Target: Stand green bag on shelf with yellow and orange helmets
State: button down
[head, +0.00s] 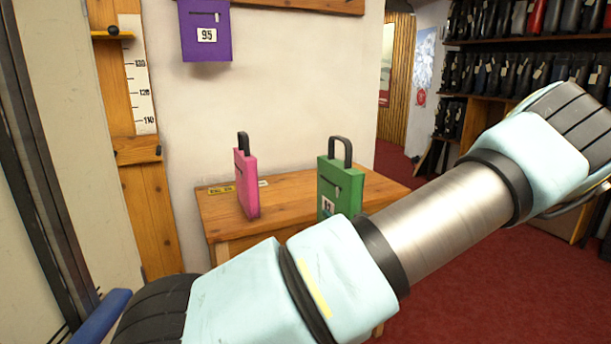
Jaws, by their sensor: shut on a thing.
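A green bag (338,184) with a dark looped handle and a white number tag is upright at the wooden bench (287,190). Its lower part is hidden behind my arm, so I cannot see what its base rests on. My gripper is not in view; only my arm's links show, crossing from the upper right to the lower left. No shelf with yellow and orange helmets shows in this view.
A pink bag (246,180) stands upright on the bench, left of the green bag. A purple bag (205,28) marked 95 hangs on the wall. Racks of dark boots (512,72) fill the right background. Red carpet (470,285) is open at the right.

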jog(key=s+a+f+m+t+h, duration=0.1)
jog(key=s+a+f+h, duration=0.3)
jog(key=a+f, duration=0.5)
jog(key=s+a+f+m+h, duration=0.3)
jog(key=s+a+f, duration=0.3)
jog(key=a+f, duration=0.3)
jog(key=shift+s+a+f+m+t+h, duration=0.3)
jog(key=shift+a+m+t+h, duration=0.1)
jog(key=shift+a+m, duration=0.25)
